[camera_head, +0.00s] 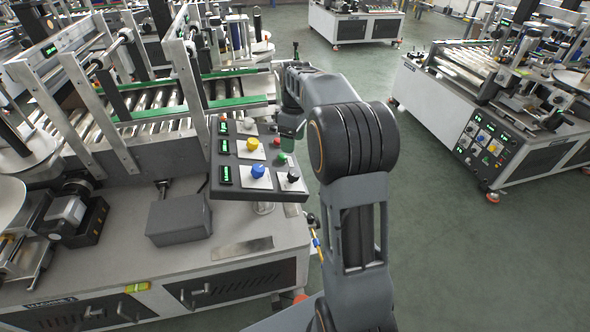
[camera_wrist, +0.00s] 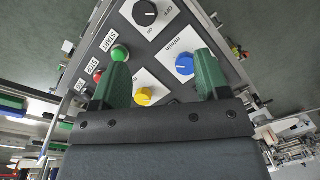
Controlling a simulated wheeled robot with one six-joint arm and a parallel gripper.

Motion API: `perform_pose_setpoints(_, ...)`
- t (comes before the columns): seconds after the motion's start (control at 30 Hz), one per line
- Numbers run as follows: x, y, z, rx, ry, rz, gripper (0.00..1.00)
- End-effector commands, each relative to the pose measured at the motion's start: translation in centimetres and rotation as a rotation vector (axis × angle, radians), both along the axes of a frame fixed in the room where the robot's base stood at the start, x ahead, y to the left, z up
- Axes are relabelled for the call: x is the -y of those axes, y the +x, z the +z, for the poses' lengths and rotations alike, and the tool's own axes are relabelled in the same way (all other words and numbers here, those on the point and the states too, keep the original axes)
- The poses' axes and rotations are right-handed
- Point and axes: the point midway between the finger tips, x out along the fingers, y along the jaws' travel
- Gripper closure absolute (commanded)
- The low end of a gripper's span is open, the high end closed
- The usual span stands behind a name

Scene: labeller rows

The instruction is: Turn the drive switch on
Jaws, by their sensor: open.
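The control panel (camera_head: 235,188) is a dark tilted plate on the labelling machine. A black knob (camera_head: 293,175) on a white plate sits at its near right corner. In the wrist view this black knob (camera_wrist: 145,12) is at the top, on a plate with "OFF" lettering; I take it for the drive switch. My gripper (camera_wrist: 163,66) is open and empty, its two green fingers spread over the panel, with the black knob beyond their tips. In the head view my gripper (camera_head: 291,128) is at the panel's far right edge, partly hidden by my arm.
Beside the black knob are a green START button (camera_wrist: 120,53), a red STOP button (camera_wrist: 98,75), a blue knob (camera_wrist: 185,65) and a yellow knob (camera_wrist: 143,96). A grey box (camera_head: 178,222) stands left of the panel. Open floor (camera_head: 440,235) lies to the right.

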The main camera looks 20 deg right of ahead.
Motion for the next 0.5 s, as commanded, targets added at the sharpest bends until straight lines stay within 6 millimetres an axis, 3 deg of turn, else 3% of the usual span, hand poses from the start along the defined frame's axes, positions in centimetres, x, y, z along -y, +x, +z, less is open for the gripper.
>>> perform_pose_setpoints(0.2, 2.1, 2.1, -1.2, -0.038, 0.037, 0.100, 0.31)
perform_pose_setpoints(0.37, 2.4, 2.2, -2.9, -0.045, 0.044, 0.118, 0.31)
perform_pose_setpoints(0.5, 2.1, 1.8, -5.3, -0.047, 0.044, 0.119, 0.31)
